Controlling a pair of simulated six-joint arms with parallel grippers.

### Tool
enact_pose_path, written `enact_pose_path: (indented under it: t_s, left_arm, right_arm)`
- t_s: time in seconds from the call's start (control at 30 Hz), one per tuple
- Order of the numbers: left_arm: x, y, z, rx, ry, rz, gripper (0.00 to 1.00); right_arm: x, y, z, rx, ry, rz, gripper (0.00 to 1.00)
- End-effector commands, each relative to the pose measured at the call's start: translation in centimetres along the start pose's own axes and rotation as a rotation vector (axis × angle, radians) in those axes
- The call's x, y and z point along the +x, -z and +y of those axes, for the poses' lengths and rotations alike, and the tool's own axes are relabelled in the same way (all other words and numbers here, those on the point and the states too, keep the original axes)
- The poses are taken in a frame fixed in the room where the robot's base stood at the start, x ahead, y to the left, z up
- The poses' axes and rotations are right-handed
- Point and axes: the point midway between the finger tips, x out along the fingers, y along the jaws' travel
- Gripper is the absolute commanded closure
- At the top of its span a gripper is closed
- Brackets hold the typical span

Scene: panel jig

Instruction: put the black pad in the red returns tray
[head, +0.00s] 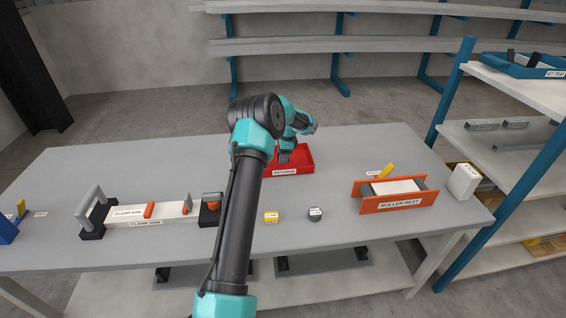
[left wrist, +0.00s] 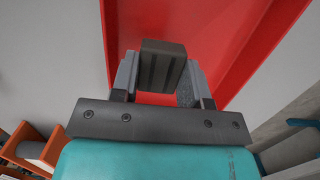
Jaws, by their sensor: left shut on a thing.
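The black pad (left wrist: 162,64) is a dark ribbed block held between the fingers of my left gripper (left wrist: 160,82) in the left wrist view. The red returns tray (head: 303,160) stands at the back middle of the table in the head view. My left gripper (head: 285,155) points down over the tray's left part, shut on the pad. Red tray floor (left wrist: 205,25) and walls show around and below the pad in the left wrist view. I cannot tell whether the pad touches the tray floor. My right gripper is not in view.
A yellow labelled block (head: 271,217) and a small dark round piece (head: 315,214) lie in front of the tray. An orange roller rest (head: 397,204) stands to the right, a clamp fixture (head: 150,213) to the left. The table behind the clamp is clear.

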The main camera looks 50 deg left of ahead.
Motion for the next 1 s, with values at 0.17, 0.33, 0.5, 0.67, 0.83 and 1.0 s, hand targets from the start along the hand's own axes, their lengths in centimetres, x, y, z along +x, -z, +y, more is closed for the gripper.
enact_pose_path:
  t_s: [0.17, 0.33, 0.5, 0.67, 0.83, 1.0]
  left_arm:
    - [1.7, 0.2, 0.1, 0.001, -0.003, -0.002, 0.81]
    - [3.3, 0.5, 0.0, 0.000, -0.001, -0.001, 0.81]
    - [3.4, 0.5, 0.0, 0.000, 0.000, 0.000, 0.81]
    - [3.5, 0.5, 0.0, 0.000, 0.000, -0.001, 0.81]
    - [3.8, 0.6, 0.0, 0.000, 0.000, 0.000, 0.52]
    - [3.7, 0.6, 0.0, 0.000, 0.000, 0.000, 0.35]
  right_arm:
    - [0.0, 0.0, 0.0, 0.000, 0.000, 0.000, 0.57]
    - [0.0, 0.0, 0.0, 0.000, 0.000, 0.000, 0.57]
    - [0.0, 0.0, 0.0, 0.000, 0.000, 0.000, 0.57]
    - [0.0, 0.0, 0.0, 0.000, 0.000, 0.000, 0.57]
    - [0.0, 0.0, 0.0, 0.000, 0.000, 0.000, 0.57]
    - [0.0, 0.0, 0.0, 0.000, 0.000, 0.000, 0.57]
